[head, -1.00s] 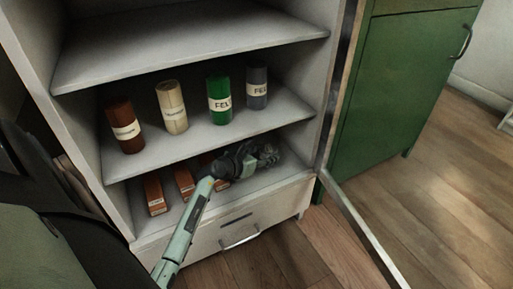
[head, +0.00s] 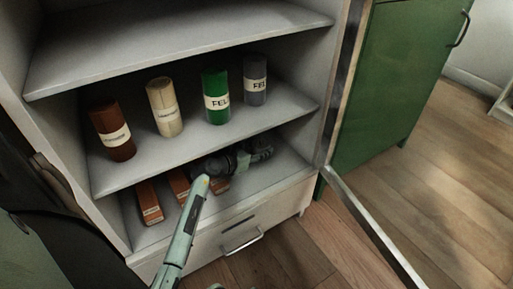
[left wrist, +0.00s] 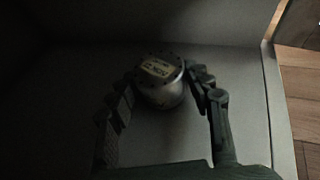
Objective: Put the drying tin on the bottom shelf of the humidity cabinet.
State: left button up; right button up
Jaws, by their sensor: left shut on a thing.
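The drying tin (left wrist: 162,92) is a small round metal can with a pale label on its lid. In the left wrist view it stands between the two fingers of my left gripper (left wrist: 163,84), which is shut on it. In the head view, my left gripper (head: 262,149) is inside the lowest compartment of the humidity cabinet (head: 316,95), toward the right end, low over the bottom shelf (head: 285,172). The tin cannot be made out clearly there. Whether its base touches the shelf I cannot tell. My right gripper is not in view.
Orange-brown boxes (head: 149,203) stand on the bottom shelf, left of my gripper. Several labelled cylinders, including a green one (head: 215,95), stand on the shelf above. The open door (head: 375,235) is at the right, beside a green cabinet (head: 385,85).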

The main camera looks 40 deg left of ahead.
pick_arm(q)
jog(key=shift+f, duration=0.15)
jog(key=o, duration=1.3)
